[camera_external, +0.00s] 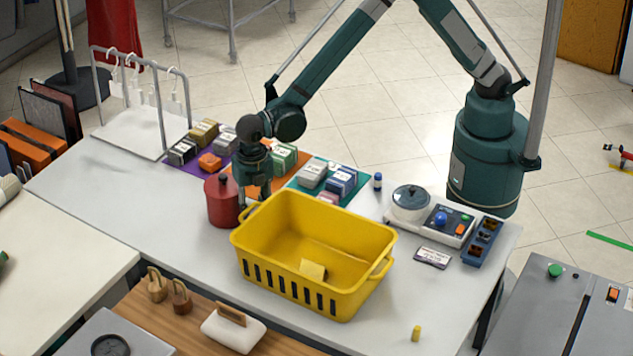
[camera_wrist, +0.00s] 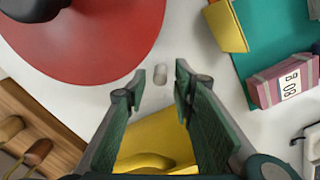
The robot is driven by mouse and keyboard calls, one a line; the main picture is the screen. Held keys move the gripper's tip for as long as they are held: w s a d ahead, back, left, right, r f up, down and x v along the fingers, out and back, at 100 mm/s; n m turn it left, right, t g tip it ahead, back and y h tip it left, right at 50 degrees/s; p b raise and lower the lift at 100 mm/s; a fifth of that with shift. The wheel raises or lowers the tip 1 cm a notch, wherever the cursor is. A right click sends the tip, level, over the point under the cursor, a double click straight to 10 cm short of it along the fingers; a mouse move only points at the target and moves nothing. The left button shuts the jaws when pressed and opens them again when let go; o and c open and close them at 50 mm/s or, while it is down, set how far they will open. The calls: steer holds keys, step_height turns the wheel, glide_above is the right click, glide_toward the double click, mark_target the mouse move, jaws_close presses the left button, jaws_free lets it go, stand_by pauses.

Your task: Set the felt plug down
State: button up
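A small pale grey cylinder (camera_wrist: 160,74), which looks like the felt plug, shows in the wrist view on the white tabletop between and just beyond my fingertips. My gripper (camera_wrist: 161,90) is open, with a visible gap on both sides of the plug. In the external view my gripper (camera_external: 246,194) points down between the red canister (camera_external: 221,203) and the back left corner of the yellow basket (camera_external: 255,262). The plug cannot be made out in that view.
The red canister's round top (camera_wrist: 95,45) is close on the left in the wrist view. A pink-banded block (camera_wrist: 283,82) and a teal mat (camera_wrist: 270,28) lie to the right. The white table (camera_external: 130,195) has free room left of the canister.

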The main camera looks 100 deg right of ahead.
step_height(320, 180, up, 9)
steer(key=shift+f+p, duration=0.2)
steer(key=shift+p, duration=0.2)
stand_by(0.5)
steer(key=shift+s+d+r, duration=0.1)
steer(key=s+d+r+m+t, duration=0.2)
steer(key=s+d+r+m, duration=0.35)
steer(key=s+r, duration=0.45)
steer(key=s+d+r+m+t, duration=0.1)
steer(key=s+d+r+m, duration=0.4)
steer(key=s+r, duration=0.5)
steer(key=s+d+m+t, duration=0.2)
steer(key=s+d+m, duration=0.2)
steer(key=s, duration=0.8)
steer(key=s+d+m+t, duration=0.2)
steer(key=s+d+m, duration=0.3)
steer(key=s, duration=0.8)
steer(key=shift+f+m, duration=0.2)
steer(key=shift+m, duration=0.15)
